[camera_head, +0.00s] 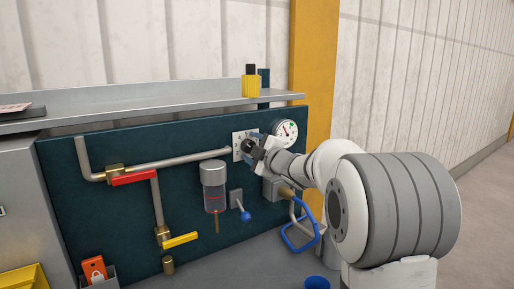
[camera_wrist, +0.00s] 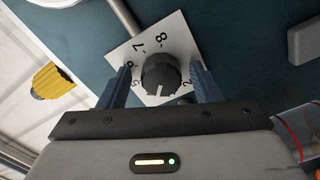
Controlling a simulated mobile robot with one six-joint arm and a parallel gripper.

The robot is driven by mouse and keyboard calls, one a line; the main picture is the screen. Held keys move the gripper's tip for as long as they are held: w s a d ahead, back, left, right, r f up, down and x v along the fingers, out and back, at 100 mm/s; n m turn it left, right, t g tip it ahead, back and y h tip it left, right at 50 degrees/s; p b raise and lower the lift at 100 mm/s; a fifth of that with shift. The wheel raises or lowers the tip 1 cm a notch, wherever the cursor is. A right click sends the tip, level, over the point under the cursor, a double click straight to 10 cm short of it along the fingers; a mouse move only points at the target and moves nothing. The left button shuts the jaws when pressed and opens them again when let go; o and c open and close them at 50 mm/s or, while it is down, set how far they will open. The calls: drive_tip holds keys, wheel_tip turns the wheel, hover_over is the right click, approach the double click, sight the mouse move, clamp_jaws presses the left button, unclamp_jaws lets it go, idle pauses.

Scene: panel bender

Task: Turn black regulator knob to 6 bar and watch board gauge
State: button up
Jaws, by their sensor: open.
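The black regulator knob (camera_wrist: 160,72) sits on a white scale plate (camera_wrist: 148,42) in the wrist view. The plate's 7, 8 and 2 are legible; other figures are partly hidden. A pale pointer line on the knob points toward the picture's bottom. My gripper (camera_wrist: 160,78) is open, with one blue finger either side of the knob; I cannot tell whether they touch it. In the head view my gripper (camera_head: 259,146) is at the plate and partly covers the knob. The round white board gauge (camera_head: 286,132) is just right of it; its reading is too small to tell.
The dark board carries a pipe (camera_head: 165,163) with a red-handled valve (camera_head: 133,178) and a yellow-handled valve (camera_head: 181,240), a filter bowl (camera_head: 214,187) and a blue-tipped lever (camera_head: 243,212). A grey shelf (camera_head: 150,104) overhangs it, with a yellow object (camera_head: 250,86). A blue hose (camera_head: 297,241) hangs below.

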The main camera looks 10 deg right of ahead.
drive_tip(key=b+v, duration=0.1)
drive_tip(key=v, duration=0.6)
drive_tip(key=shift+s, duration=0.3)
drive_tip(key=shift+d, duration=0.15)
drive_tip(key=w+a+m, duration=0.1)
drive_tip(key=w+m, duration=0.1)
drive_tip(key=m, duration=0.2)
drive_tip(key=w+a+m, duration=0.1)
drive_tip(key=w+m, duration=0.1)
drive_tip(key=m, duration=0.2)
drive_tip(key=w+a+m, duration=0.1)
drive_tip(key=w+m, duration=0.1)
drive_tip(key=m, duration=0.2)
drive_tip(key=shift+w+f+m+p, duration=0.1)
drive_tip(key=shift+w+m+p, duration=0.15)
drive_tip(key=shift+m+p, duration=0.05)
drive_tip(key=shift+c, duration=0.5)
drive_tip(key=c, duration=0.9)
